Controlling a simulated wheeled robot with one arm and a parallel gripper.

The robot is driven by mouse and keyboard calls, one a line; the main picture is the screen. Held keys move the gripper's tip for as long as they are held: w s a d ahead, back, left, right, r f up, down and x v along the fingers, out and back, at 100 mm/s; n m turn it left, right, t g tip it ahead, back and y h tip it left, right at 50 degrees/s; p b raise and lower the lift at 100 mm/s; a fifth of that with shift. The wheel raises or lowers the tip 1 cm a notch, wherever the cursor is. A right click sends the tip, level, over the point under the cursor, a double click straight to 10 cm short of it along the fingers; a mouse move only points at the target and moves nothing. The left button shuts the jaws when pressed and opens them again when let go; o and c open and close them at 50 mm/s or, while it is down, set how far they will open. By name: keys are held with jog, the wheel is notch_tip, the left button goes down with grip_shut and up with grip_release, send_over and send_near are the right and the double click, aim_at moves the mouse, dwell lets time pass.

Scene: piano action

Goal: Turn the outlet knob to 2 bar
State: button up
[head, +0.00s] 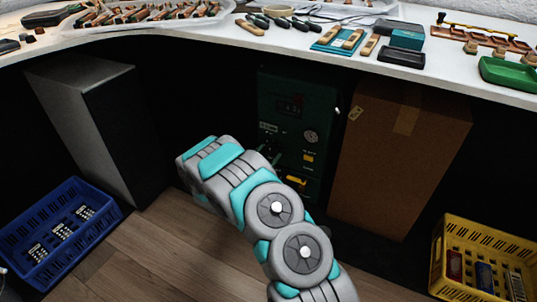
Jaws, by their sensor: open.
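A dark green unit (292,82) stands under the workbench, in shadow. Its front carries a dark panel with faint markings (290,107), a round pale gauge (311,136), a small yellow label (308,157) and a yellow part (297,180) lower down. I cannot tell which part is the outlet knob, and the gauge is too small to read. My grey and teal arm crosses in front and covers the unit's lower left. My gripper does not show; only arm links are visible.
A large cardboard box (395,160) stands close to the unit's right. A grey cabinet (95,125) is at left. A blue crate (55,225) and a yellow crate (440,255) sit on the wooden floor (150,262). The white workbench (225,42) overhangs the unit and carries tools.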

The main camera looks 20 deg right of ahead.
jog(key=shift+w+d, duration=0.1)
jog(key=shift+d, duration=0.05)
grip_shut()
dwell(0.7)
